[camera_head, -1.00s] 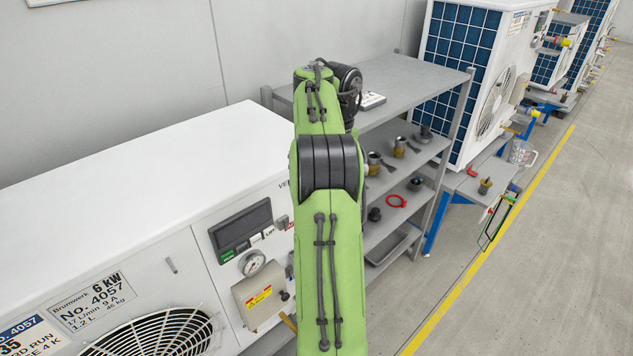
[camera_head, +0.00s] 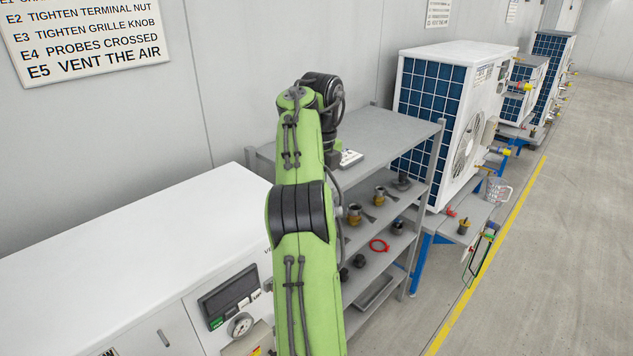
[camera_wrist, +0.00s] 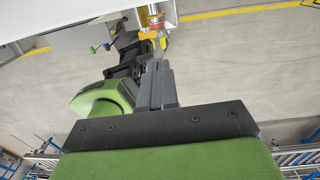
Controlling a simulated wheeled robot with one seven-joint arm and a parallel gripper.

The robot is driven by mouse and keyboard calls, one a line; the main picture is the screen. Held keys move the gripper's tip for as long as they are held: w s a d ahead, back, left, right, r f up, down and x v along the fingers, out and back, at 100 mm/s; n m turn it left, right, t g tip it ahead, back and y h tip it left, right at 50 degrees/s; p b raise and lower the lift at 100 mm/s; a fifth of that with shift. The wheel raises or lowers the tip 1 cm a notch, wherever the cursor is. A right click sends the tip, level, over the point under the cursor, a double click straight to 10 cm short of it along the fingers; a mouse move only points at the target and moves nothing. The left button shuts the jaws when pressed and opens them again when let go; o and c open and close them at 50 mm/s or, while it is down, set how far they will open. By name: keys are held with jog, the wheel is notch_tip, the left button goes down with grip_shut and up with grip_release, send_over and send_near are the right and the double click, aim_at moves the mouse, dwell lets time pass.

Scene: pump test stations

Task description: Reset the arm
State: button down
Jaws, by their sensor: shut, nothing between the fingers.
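My green arm rises through the middle of the head view and bends at its black upper joints, in front of the grey shelf (camera_head: 385,135). My gripper is hidden in the head view. In the wrist view my gripper (camera_wrist: 157,68) shows as dark grey fingers that are together, with nothing between them. Past the fingertips in that view are a red and yellow fitting (camera_wrist: 152,30) and bare floor. I cannot tell how far the fitting is from the fingers.
A white pump unit (camera_head: 130,250) with a gauge stands close at the left. The shelf holds several small fittings and a red ring (camera_head: 379,245). More white units (camera_head: 455,110) stand beyond it. The floor (camera_head: 560,240) right of the yellow line is clear.

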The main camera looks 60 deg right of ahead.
dwell(0.4)
jog(key=a+f+n+t+h+b, duration=0.2)
jog(key=a+n+b, duration=0.4)
jog(key=a+n, duration=1.6)
jog(key=s+a+f+n+t+b, duration=0.1)
jog(key=s+a+f+n, duration=0.3)
jog(key=a+f+n, duration=0.2)
jog(key=s+a+f+n+t+y+b, duration=0.1)
jog(key=s+a+f+n, duration=0.3)
jog(key=a+n, duration=0.6)
notch_tip(320, 180, down, 3)
jog(key=shift+a+r+n+t+b, duration=0.15)
jog(key=shift+n+t+b, duration=0.15)
jog(key=shift+t+b, duration=0.35)
jog(key=shift+s, duration=0.15)
